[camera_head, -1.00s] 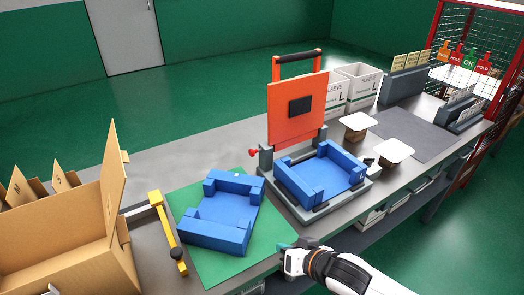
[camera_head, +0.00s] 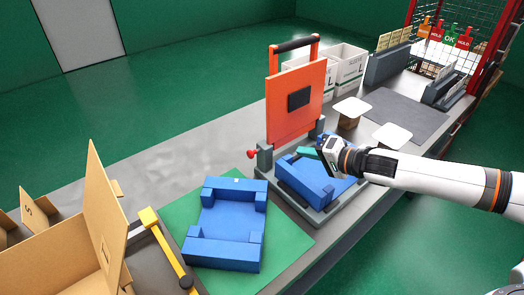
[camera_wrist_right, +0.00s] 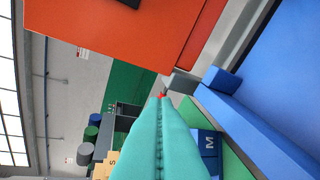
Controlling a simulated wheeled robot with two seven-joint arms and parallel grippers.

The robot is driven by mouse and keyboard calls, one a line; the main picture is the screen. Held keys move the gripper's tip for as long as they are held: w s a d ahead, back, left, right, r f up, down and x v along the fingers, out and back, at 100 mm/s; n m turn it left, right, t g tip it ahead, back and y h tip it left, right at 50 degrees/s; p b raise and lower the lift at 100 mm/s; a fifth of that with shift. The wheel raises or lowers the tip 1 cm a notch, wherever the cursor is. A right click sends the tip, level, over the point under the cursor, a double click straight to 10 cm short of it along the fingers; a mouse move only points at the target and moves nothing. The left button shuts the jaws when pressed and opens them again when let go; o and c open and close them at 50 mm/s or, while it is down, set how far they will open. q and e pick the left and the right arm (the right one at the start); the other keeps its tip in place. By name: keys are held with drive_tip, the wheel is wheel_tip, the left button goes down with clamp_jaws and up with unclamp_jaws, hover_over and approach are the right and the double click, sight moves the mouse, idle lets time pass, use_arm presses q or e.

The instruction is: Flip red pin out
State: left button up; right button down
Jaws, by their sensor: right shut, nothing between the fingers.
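The red pin (camera_head: 252,154) sticks out from the left side of the grey hinge block of the fixture. In the right wrist view a small red bit of it (camera_wrist_right: 161,95) shows just beyond my fingertips. My right gripper (camera_head: 304,151) is shut and empty, with teal fingers pointing left towards the pin, above the blue cradle (camera_head: 308,186) in the fixture. In the right wrist view the shut fingers (camera_wrist_right: 160,100) lie together. A clear gap remains between the fingertips and the pin in the head view. The orange lid (camera_head: 290,115) stands raised. My left gripper is not in view.
A second blue cradle (camera_head: 226,222) lies on a green mat (camera_head: 288,246) left of the fixture. A yellow bar (camera_head: 166,243) and an open cardboard box (camera_head: 70,265) are further left. White-topped blocks (camera_head: 391,136) stand to the right.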

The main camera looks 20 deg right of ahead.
sight(255, 151)
drive_tip(key=shift+w+a+f, duration=0.15)
drive_tip(key=shift+w+a, duration=0.25)
drive_tip(key=shift+w, duration=0.05)
drive_tip(key=p+x, duration=0.1)
drive_tip(key=x, duration=0.3)
drive_tip(key=shift+w+a+p, duration=0.15)
drive_tip(key=shift+w+p, duration=0.05)
drive_tip(key=shift+p, duration=0.1)
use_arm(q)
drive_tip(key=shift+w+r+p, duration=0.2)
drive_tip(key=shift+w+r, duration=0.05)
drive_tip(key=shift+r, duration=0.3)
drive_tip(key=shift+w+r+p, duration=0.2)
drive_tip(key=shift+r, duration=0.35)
use_arm(e)
drive_tip(key=shift+w+a+f, duration=0.65)
drive_tip(key=shift+w+a, duration=0.15)
drive_tip(key=shift+a, duration=0.15)
drive_tip(key=shift+w+a+f, duration=0.6)
drive_tip(key=shift+w+a, duration=0.2)
drive_tip(key=shift+a, duration=0.15)
drive_tip(key=shift+w+a+f, duration=0.65)
drive_tip(key=shift+w+a, duration=0.1)
drive_tip(key=shift+a, duration=0.15)
